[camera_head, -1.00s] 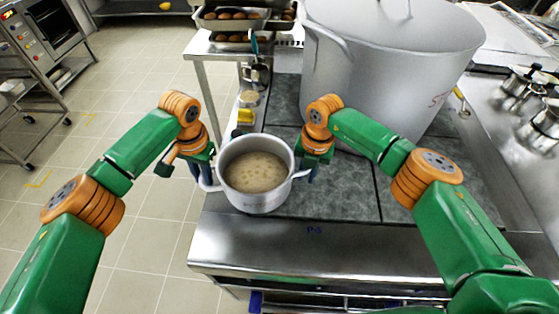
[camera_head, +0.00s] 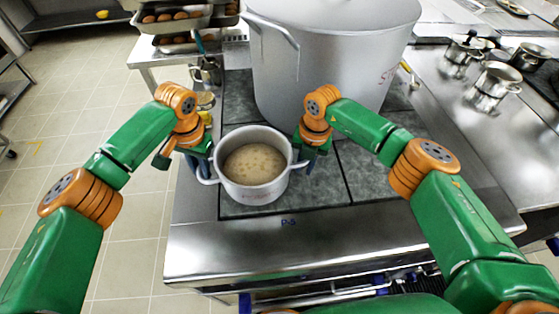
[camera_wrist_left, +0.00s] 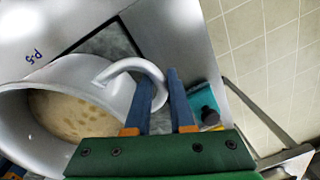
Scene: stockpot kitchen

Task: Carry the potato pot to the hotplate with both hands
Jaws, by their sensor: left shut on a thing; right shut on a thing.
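The potato pot (camera_head: 254,190) is a grey metal pot with two side handles. Pale liquid with potato pieces (camera_head: 253,165) fills part of it. It looks upright, over the front left part of the dark hotplate (camera_head: 325,185); whether it touches the plate I cannot tell. My left gripper (camera_head: 204,176) is shut on the left handle; the left wrist view shows its blue fingers (camera_wrist_left: 163,95) around the curved handle (camera_wrist_left: 133,66). My right gripper (camera_head: 306,163) is shut on the right handle, its fingertips partly hidden.
A huge grey stockpot (camera_head: 325,75) stands on the plates just behind. A rack with trays of potatoes (camera_head: 180,15) is at the back left. Small pots (camera_head: 495,82) stand on the counter at right. The range's steel front edge (camera_head: 300,250) lies nearest me; tiled floor is open at left.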

